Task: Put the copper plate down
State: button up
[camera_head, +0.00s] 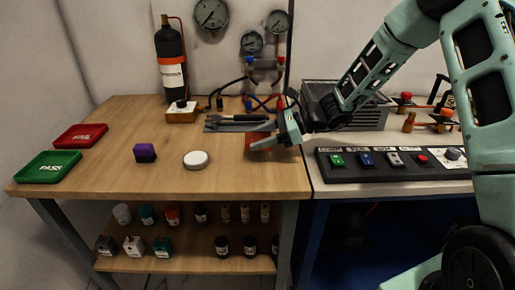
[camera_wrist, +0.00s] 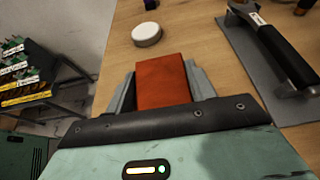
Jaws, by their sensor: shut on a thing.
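The copper plate (camera_wrist: 163,82) is a flat orange-red slab between the two grey fingers of my gripper (camera_wrist: 163,88) in the wrist view. My gripper (camera_head: 260,136) is shut on it. In the head view the copper plate (camera_head: 255,137) shows as an orange patch between the fingers, partly hidden by them. The gripper is low over the right part of the wooden table (camera_head: 230,176). I cannot tell whether the plate touches the tabletop.
A white round puck (camera_head: 195,159) and a purple block (camera_head: 145,152) lie left of my gripper. A green PASS tray (camera_head: 48,167) and a red FAIL tray (camera_head: 80,135) are at far left. A handled tool (camera_wrist: 275,45) lies on a grey mat. A button panel (camera_head: 395,160) is right.

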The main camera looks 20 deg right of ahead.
aim_at(261, 156)
jog(key=shift+f, duration=1.7)
jog(key=shift+f, duration=0.15)
jog(key=o, duration=1.3)
jog(key=shift+c, duration=0.2)
